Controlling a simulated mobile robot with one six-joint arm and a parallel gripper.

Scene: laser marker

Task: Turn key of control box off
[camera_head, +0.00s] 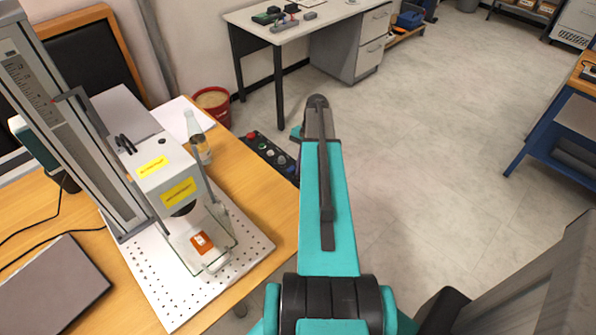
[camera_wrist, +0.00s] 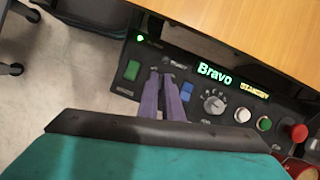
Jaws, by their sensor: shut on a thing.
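The control box (camera_wrist: 205,75) is a black panel under the edge of a wooden table. In the wrist view it carries a lit green "Bravo" text, a "STANDBY" display (camera_wrist: 254,89), a small green light (camera_wrist: 141,38) and a grey rotary knob (camera_wrist: 214,102). The same box (camera_head: 265,150) shows in the head view, partly behind my arm. My gripper (camera_wrist: 161,77) has its two purple fingers close together at the upper left part of the panel, shut on the key. The key itself is mostly hidden by the fingertips, so its angle cannot be told.
Beside my fingers are a green switch (camera_wrist: 132,70) and a blue one (camera_wrist: 187,87). White, green and red buttons lie to the right, the red mushroom button (camera_wrist: 299,132) farthest. The wooden table (camera_head: 262,215) bears the laser marker (camera_head: 165,175). Open floor (camera_head: 430,150) lies right.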

